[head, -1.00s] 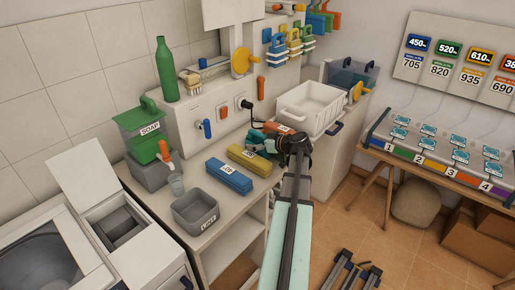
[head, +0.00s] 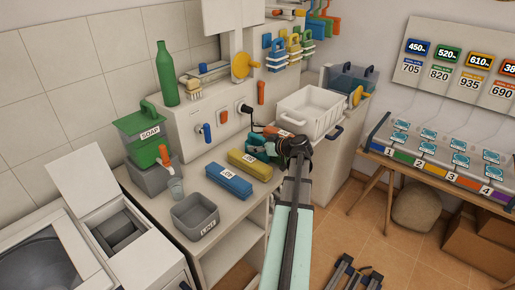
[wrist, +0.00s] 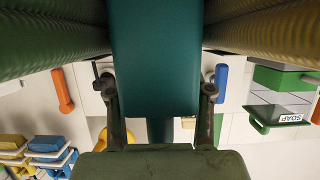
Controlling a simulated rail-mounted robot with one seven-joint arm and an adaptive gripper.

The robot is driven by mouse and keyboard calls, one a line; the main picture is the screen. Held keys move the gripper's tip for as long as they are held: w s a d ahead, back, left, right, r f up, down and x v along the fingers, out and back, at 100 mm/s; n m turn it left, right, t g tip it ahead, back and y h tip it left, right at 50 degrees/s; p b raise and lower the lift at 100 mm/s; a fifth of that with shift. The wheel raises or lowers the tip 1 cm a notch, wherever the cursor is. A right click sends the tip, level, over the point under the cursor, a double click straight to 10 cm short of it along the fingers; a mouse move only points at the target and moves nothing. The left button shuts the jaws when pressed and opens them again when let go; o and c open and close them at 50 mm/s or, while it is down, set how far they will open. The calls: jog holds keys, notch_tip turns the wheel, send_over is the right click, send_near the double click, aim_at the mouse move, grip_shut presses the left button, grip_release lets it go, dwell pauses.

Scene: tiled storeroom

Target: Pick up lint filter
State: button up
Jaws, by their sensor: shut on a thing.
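My gripper (head: 268,146) is over the right part of the counter, just beyond the yellow labelled bar. It is shut on a teal piece, which shows as a smooth panel between the two fingers in the wrist view (wrist: 155,60). This piece may be the lint filter; I cannot read a label on it. In the head view my wrist and arm hide most of it, and I cannot tell whether it touches the counter. An orange labelled thing (head: 270,130) is partly hidden behind my gripper.
A blue bar (head: 228,181) and the yellow bar (head: 250,166) lie close left of my gripper. A grey bin (head: 195,214) marked LINT stands at the counter's front. A white basket (head: 309,110) is behind right. A green SOAP dispenser (head: 143,140) stands left.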

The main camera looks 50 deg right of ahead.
notch_tip(320, 180, up, 19)
jog(key=b, duration=0.3)
dwell(0.9)
jog(key=shift+r, duration=0.1)
jog(key=w+a+f+n+y+b, duration=0.1)
jog(key=a+f+n+y+b, duration=0.3)
jog(key=a, duration=0.6)
jog(key=w+a+f+m+b, duration=0.1)
jog(key=w+a+b, duration=0.1)
jog(key=a+b, duration=0.6)
jog(key=s+a+f+n+g+y, duration=0.1)
jog(key=s+a+f+n+y, duration=0.1)
jog(key=a, duration=0.5)
jog(key=s+a+f+n+g+y+b, duration=0.1)
jog(key=s+a, duration=0.3)
jog(key=a, duration=0.4)
jog(key=s+a+f+n+g+y+b, duration=0.1)
jog(key=s+a+f+n+y, duration=0.1)
jog(key=a, duration=0.5)
jog(key=shift+s+a+f+n+y, duration=0.25)
jog(key=shift+s+f+n+y, duration=0.15)
jog(key=shift+s+f+n, duration=0.1)
